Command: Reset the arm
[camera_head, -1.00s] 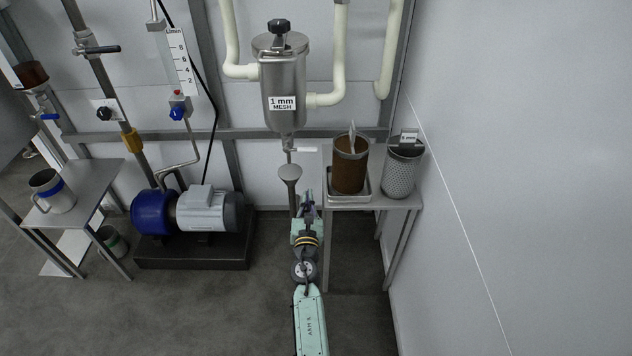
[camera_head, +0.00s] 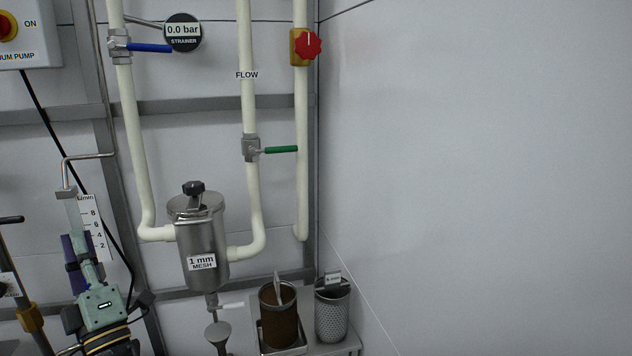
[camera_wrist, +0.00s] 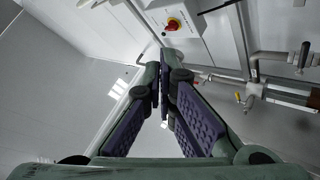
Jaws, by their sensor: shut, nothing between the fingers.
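My gripper (camera_head: 75,243) is raised at the lower left of the head view, in front of the wall beside the white flow scale (camera_head: 93,225). In the wrist view my gripper (camera_wrist: 163,68) shows its two green fingers with purple pads, drawn together at the tips with nothing between them. It points up toward a grey box with a red switch (camera_wrist: 174,24). Most of the arm below the wrist is out of the head view.
The steel strainer marked 1 mm mesh (camera_head: 204,240) hangs on pale pipes right of my arm. A brown basket (camera_head: 279,315) and a perforated basket (camera_head: 332,312) stand on a small table at lower right. A blue-handled valve (camera_head: 150,48) is above. The right wall is bare.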

